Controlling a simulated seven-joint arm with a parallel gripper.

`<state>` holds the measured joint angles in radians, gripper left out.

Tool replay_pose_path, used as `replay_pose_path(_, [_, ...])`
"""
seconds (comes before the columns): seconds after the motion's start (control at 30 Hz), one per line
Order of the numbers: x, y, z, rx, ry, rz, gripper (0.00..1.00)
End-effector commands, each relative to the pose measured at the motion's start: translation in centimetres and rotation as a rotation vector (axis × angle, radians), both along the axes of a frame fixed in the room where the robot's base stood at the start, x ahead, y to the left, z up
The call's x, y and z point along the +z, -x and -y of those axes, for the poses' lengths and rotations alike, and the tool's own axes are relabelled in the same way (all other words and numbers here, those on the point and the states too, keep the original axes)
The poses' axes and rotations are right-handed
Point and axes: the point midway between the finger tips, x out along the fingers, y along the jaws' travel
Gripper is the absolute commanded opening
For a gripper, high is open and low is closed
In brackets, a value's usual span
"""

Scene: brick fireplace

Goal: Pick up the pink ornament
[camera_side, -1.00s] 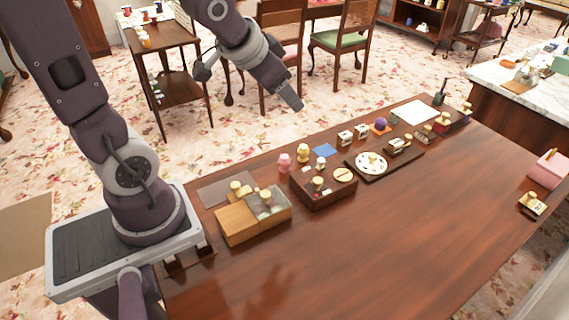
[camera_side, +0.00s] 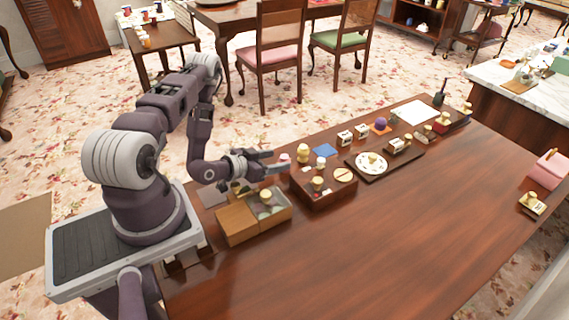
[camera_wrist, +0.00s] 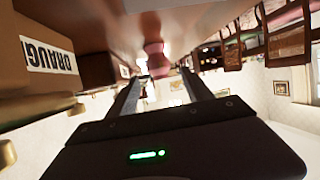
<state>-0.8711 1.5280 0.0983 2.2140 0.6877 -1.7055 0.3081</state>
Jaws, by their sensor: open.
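The pink ornament (camera_side: 284,157) stands on the wooden table beside the brown compartment box, partly hidden by my gripper in the side view. In the wrist view the ornament (camera_wrist: 156,60) shows pink and rounded, ahead of and between my fingertips. My gripper (camera_side: 279,161) is low over the table, reaching level toward the ornament from the left. Its two fingers (camera_wrist: 161,74) are apart with nothing gripped. I cannot tell whether the fingertips touch the ornament.
The brown box (camera_side: 325,195) stands close right of the gripper, and a wooden box with a clear-topped part (camera_side: 238,222) in front. A yellow ornament (camera_side: 303,152) is just beyond the pink one.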

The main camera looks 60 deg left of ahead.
Motion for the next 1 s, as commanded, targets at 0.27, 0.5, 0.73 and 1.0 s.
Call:
replay_pose_path(0.27, [-1.6, -3.5, -0.6, -0.003, -0.003, 0.001, 0.59])
replay_pose_path(0.5, [-3.0, -6.8, -1.2, -0.002, -0.001, 0.000, 0.59])
replay_pose_path(0.73, [-3.0, -6.9, -1.2, 0.000, -0.001, -0.001, 0.53])
replay_pose_path(1.0, [-3.0, -6.9, -1.2, 0.000, -0.001, -0.001, 0.00])
